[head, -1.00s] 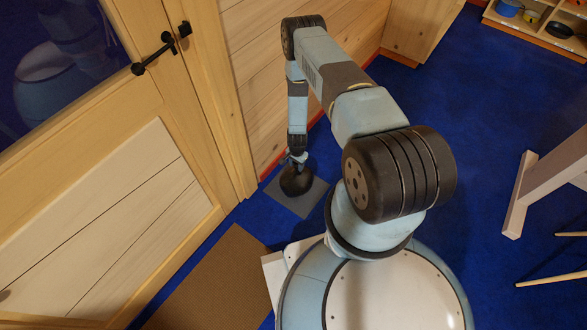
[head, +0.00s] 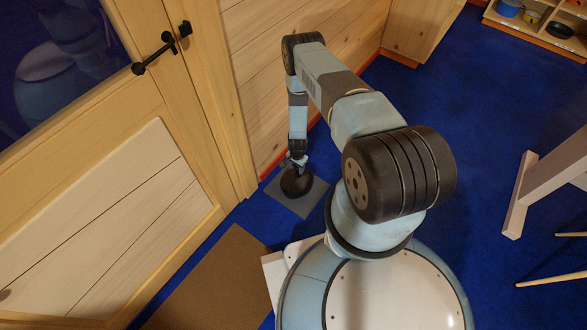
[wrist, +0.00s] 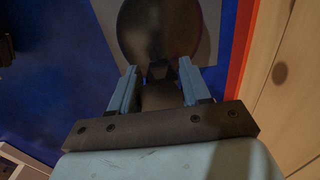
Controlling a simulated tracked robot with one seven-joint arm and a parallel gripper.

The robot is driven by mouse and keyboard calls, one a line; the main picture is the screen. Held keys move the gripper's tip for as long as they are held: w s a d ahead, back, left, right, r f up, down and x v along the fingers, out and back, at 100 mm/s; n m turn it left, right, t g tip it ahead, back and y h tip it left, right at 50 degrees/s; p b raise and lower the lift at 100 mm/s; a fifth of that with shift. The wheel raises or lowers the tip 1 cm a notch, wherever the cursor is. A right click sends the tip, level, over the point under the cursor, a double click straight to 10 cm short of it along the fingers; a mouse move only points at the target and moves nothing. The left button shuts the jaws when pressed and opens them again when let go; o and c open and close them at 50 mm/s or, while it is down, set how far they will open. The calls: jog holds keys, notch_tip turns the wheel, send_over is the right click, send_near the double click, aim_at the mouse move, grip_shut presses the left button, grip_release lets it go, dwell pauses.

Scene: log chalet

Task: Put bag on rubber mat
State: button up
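A dark, rounded bag (head: 297,184) rests on a grey square mat (head: 283,203), which looks like the rubber mat, beside the wooden wall. In the wrist view the bag (wrist: 158,28) lies just beyond my fingertips, with part of the mat (wrist: 208,38) showing to its right. My gripper (head: 295,162) points down right above the bag. In the wrist view the two blue fingers of my gripper (wrist: 157,70) stand apart, with the bag's narrow dark top between them and gaps seeming to show on both sides. The bag's underside is hidden.
A wooden door (head: 120,210) is at the left, and the plank wall (head: 270,75) stands close behind the mat. A brown mat (head: 215,285) lies in front of the door. Blue carpet (head: 440,100) is open to the right, before a pale wooden table leg (head: 520,190).

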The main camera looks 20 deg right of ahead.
jog(key=o, duration=0.4)
jog(key=shift+c, duration=0.2)
jog(key=shift+r, duration=0.15)
